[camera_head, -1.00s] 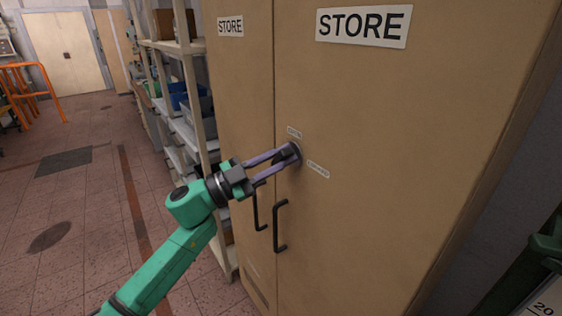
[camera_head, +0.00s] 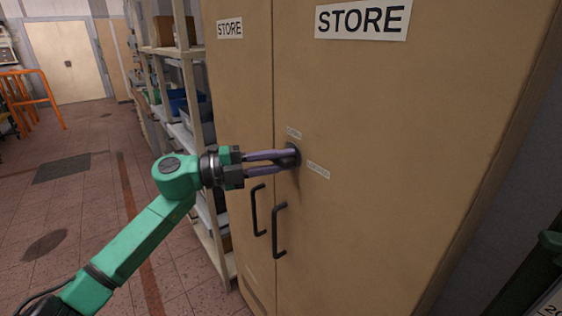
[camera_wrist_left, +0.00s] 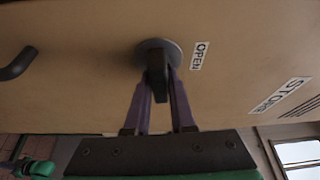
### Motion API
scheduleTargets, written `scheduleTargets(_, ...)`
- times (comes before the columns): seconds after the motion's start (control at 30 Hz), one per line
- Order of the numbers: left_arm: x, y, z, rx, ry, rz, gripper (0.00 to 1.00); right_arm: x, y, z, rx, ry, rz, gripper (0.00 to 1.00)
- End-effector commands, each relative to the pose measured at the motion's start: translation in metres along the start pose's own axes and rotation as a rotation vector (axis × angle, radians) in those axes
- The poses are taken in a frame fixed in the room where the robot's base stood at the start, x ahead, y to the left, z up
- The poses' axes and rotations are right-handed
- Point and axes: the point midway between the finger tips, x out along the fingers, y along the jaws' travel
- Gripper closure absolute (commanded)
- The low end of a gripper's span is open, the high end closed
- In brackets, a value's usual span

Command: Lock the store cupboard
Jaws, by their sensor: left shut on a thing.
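The tan store cupboard (camera_head: 380,130) has two doors, each with a STORE label, and both look closed. A dark round lock knob (camera_head: 293,156) sits on the right-hand door near the seam. Small labels are above it and to its right; the wrist view reads OPEN on one label (camera_wrist_left: 199,56). My left gripper (camera_head: 290,158) is shut on the knob's dark grip (camera_wrist_left: 157,82), which stands in front of a grey disc (camera_wrist_left: 172,46). The fingers hide part of the knob.
Two black door handles (camera_head: 279,230) hang below the knob, close under my left arm. An open shelf rack (camera_head: 190,110) with bins stands left of the cupboard. A dark green thing (camera_head: 535,270) is at the lower right.

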Motion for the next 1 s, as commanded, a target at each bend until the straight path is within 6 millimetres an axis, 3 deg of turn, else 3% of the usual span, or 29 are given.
scheduleTargets(0.7, 0.0003, 0.0018, -0.0005, 0.084, 0.002, 0.037, 1.0, 0.0015, -0.0009, -0.0003, 0.001, 0.001, -0.001, 1.0)
scheduleTargets(0.73, 0.0003, 0.0018, -0.0005, 0.084, 0.002, 0.037, 0.74, 0.0015, -0.0009, -0.0004, 0.001, 0.001, -0.001, 1.0)
scheduleTargets(0.8, 0.0003, 0.0017, -0.0004, 0.083, 0.002, 0.037, 0.47, 0.0015, -0.0009, -0.0003, 0.001, 0.001, -0.001, 1.0)
scheduleTargets(1.0, 0.0002, 0.0012, -0.0003, 0.082, 0.001, 0.035, 0.47, 0.0015, -0.0008, -0.0004, 0.001, 0.001, -0.001, 1.0)
